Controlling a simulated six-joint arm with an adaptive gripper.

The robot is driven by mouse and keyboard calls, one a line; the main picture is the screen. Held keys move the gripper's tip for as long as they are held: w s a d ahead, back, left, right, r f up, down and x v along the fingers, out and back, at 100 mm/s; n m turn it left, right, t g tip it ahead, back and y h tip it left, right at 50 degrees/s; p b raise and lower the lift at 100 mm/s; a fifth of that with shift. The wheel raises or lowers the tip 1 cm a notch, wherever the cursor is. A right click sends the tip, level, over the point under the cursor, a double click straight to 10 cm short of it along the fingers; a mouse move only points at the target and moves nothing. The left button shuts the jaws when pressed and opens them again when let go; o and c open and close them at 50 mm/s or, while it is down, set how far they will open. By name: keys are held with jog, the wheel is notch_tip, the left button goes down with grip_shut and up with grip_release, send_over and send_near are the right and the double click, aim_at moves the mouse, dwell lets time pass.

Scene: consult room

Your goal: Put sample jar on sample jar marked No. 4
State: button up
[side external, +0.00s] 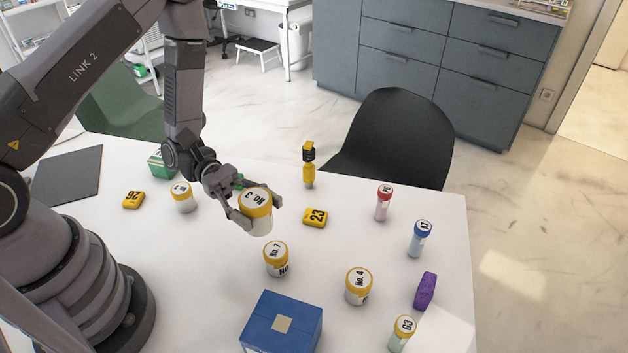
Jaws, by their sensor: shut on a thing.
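My gripper (256,203) is shut on a sample jar marked No. 3 (257,212), which has a yellow-rimmed lid and a pale body. It holds this jar upright or nearly so, apparently above the table. The sample jar marked No. 4 (358,286) stands upright on the table, to the right of and nearer the camera than the held jar. Nothing rests on its lid. A sample jar marked No. 7 (276,259) stands between them, just below the held jar in the picture.
Another yellow-lidded jar (183,197) stands at left. A blue box (282,322) is at the front, near No. 4. Tubes with red (384,203), blue (419,239) and yellow (401,334) caps and a purple object (425,291) stand right. A yellow 23 block (315,217) lies behind.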

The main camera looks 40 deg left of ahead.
aim_at(266, 213)
jog(key=d, duration=0.1)
jog(key=s+d, duration=0.1)
jog(key=d+r+g, duration=0.1)
jog(key=shift+s+d+r+m, duration=0.1)
jog(key=shift+s+d+m, duration=0.1)
jog(key=shift+m, duration=0.2)
jog(key=shift+w+d+f, duration=0.1)
jog(key=shift+w+d, duration=0.1)
jog(key=shift+d, duration=0.25)
jog(key=shift+w+d+f, duration=0.1)
jog(key=shift+w+d, duration=0.05)
jog(key=shift+d, duration=0.25)
jog(key=w+d+f, duration=0.8)
jog(key=shift+w, duration=0.1)
jog(key=shift+w+d+f, duration=0.3)
jog(key=shift+f, duration=0.3)
jog(key=shift+w+f, duration=0.1)
jog(key=shift+f, duration=1.5)
jog(key=shift+f, duration=0.1)
jog(key=o, duration=1.2)
jog(key=shift+c, duration=0.2)
